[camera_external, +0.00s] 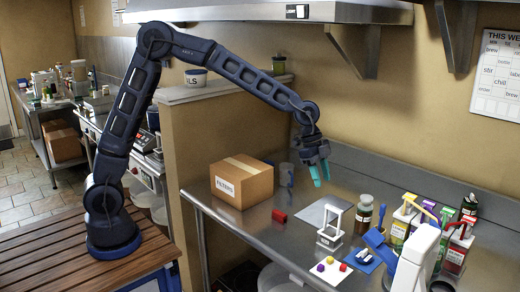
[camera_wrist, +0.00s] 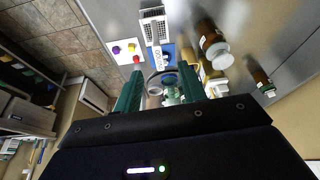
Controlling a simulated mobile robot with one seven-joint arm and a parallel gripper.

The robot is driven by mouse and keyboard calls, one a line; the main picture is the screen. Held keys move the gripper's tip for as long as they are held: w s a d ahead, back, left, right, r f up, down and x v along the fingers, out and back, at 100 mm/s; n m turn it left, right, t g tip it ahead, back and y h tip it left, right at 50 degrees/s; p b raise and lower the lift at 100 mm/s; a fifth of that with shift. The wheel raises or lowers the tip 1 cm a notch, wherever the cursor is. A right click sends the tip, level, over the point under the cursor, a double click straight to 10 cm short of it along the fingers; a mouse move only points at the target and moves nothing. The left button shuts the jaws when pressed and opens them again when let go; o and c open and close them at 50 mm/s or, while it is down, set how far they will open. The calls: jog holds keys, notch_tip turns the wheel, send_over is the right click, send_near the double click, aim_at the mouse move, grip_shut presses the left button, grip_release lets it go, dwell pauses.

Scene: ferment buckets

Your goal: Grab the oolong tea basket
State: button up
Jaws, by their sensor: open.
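My gripper (camera_external: 320,176) is open and empty, held above the steel counter with its teal fingers pointing down. Its fingers also show in the wrist view (camera_wrist: 160,84), with a pale round thing (camera_wrist: 164,82) lying beyond the gap between them. I cannot tell which thing is the oolong tea basket, as the labels are too small to read.
A white open frame (camera_external: 330,238) stands near a white card with coloured knobs (camera_external: 330,272) and a blue mat (camera_external: 362,262). A dark bottle (camera_external: 364,215) stands behind. A cardboard box (camera_external: 241,182) and a red piece (camera_external: 279,215) are left. A white appliance (camera_external: 417,258) stands at front right.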

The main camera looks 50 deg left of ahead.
aim_at(333, 208)
jog(key=shift+m+g, duration=0.3)
jog(key=shift+m, duration=0.1)
jog(key=d+f, duration=0.1)
jog(key=d, duration=0.1)
jog(key=d+f, duration=0.1)
jog(key=d, duration=0.1)
jog(key=shift+f, duration=0.15)
jog(key=x, duration=0.5)
jog(key=shift+a+x, duration=0.2)
jog(key=shift+x, duration=1.1)
jog(key=shift+a+x, duration=0.2)
jog(key=shift+x, duration=1.15)
jog(key=shift+f, duration=0.15)
grip_shut()
